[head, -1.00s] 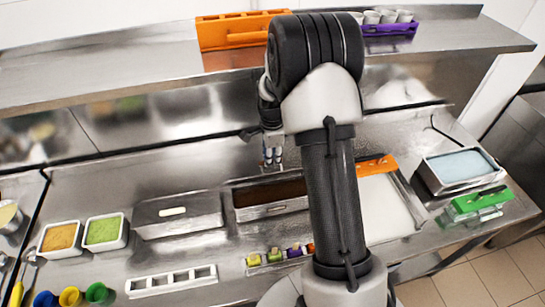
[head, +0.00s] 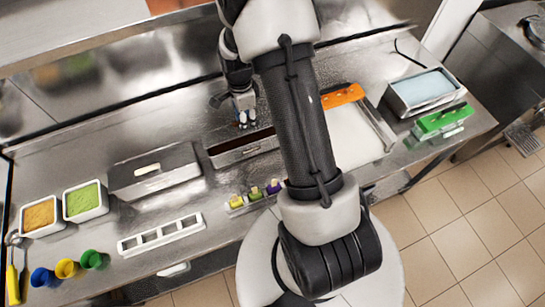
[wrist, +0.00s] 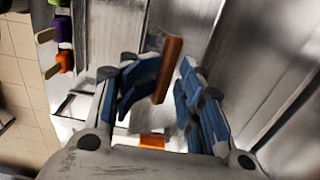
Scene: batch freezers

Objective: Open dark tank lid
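My gripper (head: 245,118) hangs over the counter at the back edge of the dark tank (head: 243,152). The tank is a long metal box with a dark brown top, partly hidden by my arm. In the wrist view, my gripper (wrist: 165,95) is open, with its blue-padded fingers on either side of a brown bar (wrist: 168,68), which looks like a handle. The fingers do not look closed on the bar. I cannot tell whether they touch it, or how the lid sits on the tank.
A closed metal tank (head: 155,170) with a pale handle stands left of the dark tank. Small coloured pieces (head: 255,193) lie in front. A white board (head: 352,138), an orange piece (head: 343,95) and a blue-topped container (head: 423,90) stand right. A white rack (head: 160,235) lies front left.

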